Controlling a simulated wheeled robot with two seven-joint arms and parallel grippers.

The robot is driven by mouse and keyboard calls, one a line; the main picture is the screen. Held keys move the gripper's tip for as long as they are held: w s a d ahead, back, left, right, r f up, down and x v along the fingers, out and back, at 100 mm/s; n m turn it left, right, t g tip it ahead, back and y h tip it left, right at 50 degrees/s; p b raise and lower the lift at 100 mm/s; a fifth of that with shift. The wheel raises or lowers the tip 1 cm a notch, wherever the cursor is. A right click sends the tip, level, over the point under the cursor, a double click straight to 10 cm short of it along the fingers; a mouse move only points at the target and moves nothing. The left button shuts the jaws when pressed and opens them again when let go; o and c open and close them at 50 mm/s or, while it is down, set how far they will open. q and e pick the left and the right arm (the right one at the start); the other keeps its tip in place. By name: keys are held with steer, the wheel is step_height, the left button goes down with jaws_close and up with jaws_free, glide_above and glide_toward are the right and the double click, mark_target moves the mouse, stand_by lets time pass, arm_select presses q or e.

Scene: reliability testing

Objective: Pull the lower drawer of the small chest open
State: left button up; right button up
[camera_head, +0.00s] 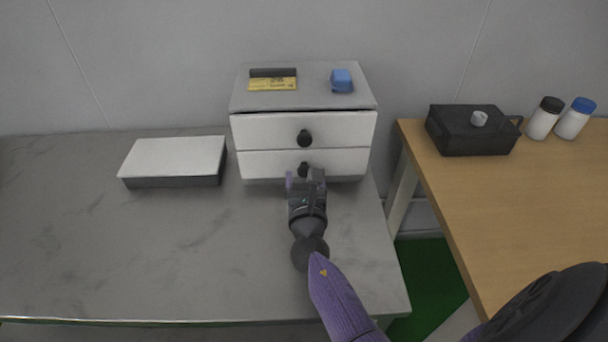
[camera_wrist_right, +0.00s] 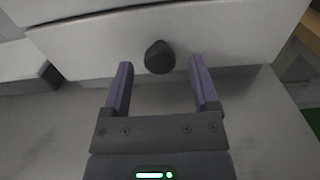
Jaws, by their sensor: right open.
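The small chest (camera_head: 240,104) stands at the back of the grey table, with a white upper drawer (camera_head: 265,131) and a white lower drawer (camera_head: 262,163). Both drawers look shut, and each has a dark round knob. My right gripper (camera_head: 304,177) is in front of the lower drawer. In the right wrist view its two purple fingers (camera_wrist_right: 160,84) are open, one to each side of the lower knob (camera_wrist_right: 159,57). The knob lies near the fingertips, and I cannot tell whether it is between them in depth. My left gripper is not in view.
A flat white-topped box (camera_head: 175,156) lies left of the chest. A yellow-and-black item (camera_head: 273,84) and a blue object (camera_head: 342,81) lie on the chest. A wooden table (camera_head: 530,200) at right holds a black box (camera_head: 472,138) and two bottles (camera_head: 545,120). The grey table's front left is clear.

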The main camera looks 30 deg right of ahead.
steer(key=shift+x, duration=0.85)
jaws_close()
stand_by(0.3)
stand_by(0.5)
